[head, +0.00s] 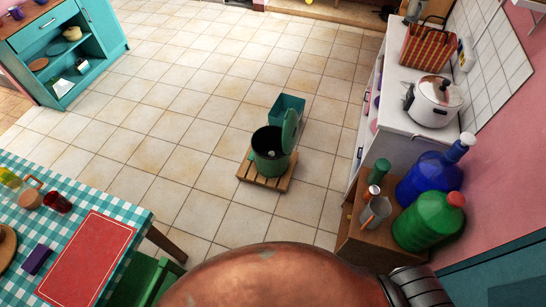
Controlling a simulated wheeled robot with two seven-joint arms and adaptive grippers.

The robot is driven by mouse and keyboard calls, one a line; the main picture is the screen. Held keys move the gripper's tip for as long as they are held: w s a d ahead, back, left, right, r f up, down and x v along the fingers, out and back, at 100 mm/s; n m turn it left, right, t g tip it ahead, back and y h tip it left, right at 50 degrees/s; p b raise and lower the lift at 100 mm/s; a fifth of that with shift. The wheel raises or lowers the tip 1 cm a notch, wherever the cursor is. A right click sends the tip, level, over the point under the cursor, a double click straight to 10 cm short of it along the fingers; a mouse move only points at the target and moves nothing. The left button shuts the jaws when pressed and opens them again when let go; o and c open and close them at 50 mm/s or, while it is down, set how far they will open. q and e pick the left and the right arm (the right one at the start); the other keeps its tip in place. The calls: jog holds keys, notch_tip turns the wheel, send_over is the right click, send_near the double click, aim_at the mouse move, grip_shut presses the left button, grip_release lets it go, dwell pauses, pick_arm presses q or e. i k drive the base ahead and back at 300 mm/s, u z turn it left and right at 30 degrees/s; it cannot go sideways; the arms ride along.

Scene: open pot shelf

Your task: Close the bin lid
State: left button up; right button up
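A green round bin (269,159) stands on a small wooden pallet (266,182) on the tiled floor, in the middle of the head view. Its dark inside shows from above. Its green lid (290,131) is open and stands upright at the bin's right rim. Neither of my grippers is in view, and nothing touches the bin or lid.
A teal box (288,104) sits just behind the bin. A table with a checked cloth (118,209) and a green chair (150,279) are at left. Open floor surrounds the pallet.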

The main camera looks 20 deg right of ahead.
aim_at(289, 133)
jog(key=z, duration=1)
jog(key=i, duration=1.3)
jog(key=z, duration=0.6)
